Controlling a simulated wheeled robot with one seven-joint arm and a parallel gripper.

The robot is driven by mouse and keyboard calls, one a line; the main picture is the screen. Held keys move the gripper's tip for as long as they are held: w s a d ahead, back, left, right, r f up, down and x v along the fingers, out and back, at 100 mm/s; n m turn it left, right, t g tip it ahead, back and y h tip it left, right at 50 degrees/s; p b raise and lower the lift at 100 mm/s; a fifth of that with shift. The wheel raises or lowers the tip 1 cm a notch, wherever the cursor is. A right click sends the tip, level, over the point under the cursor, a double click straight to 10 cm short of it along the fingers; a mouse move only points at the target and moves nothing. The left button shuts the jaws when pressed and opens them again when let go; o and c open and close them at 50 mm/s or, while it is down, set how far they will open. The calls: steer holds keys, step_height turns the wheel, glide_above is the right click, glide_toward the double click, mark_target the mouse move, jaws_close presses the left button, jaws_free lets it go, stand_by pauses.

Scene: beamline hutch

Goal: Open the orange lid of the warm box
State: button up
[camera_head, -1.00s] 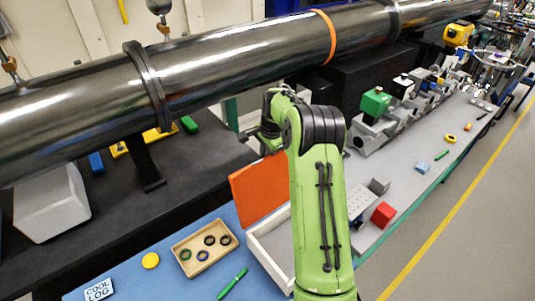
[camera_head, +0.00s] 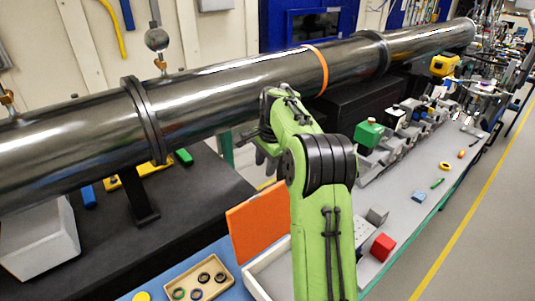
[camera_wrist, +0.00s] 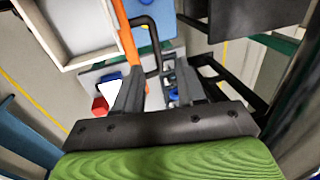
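The orange lid (camera_head: 258,222) stands upright along the back of the white warm box (camera_head: 262,268), whose inside shows open in the head view. In the wrist view the lid (camera_wrist: 124,35) is seen nearly edge-on, beside the box (camera_wrist: 92,59), with a black bent handle (camera_wrist: 157,35) on its face. My gripper (camera_head: 266,152) is above the lid and behind its top edge, partly hidden by my arm. In the wrist view my gripper (camera_wrist: 158,88) has its two fingers apart and nothing held between them; the handle's end shows in the gap, apparently beyond the fingertips.
A dark pipe (camera_head: 220,85) crosses behind and above my gripper. A wooden tray with rings (camera_head: 228,285) lies left of the box on the blue mat. A red cube (camera_head: 382,247) and grey block (camera_head: 377,214) stand to its right. The floor at far right is clear.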

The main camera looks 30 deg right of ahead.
steer(key=shift+v, duration=2.4)
steer(key=shift+w, duration=0.15)
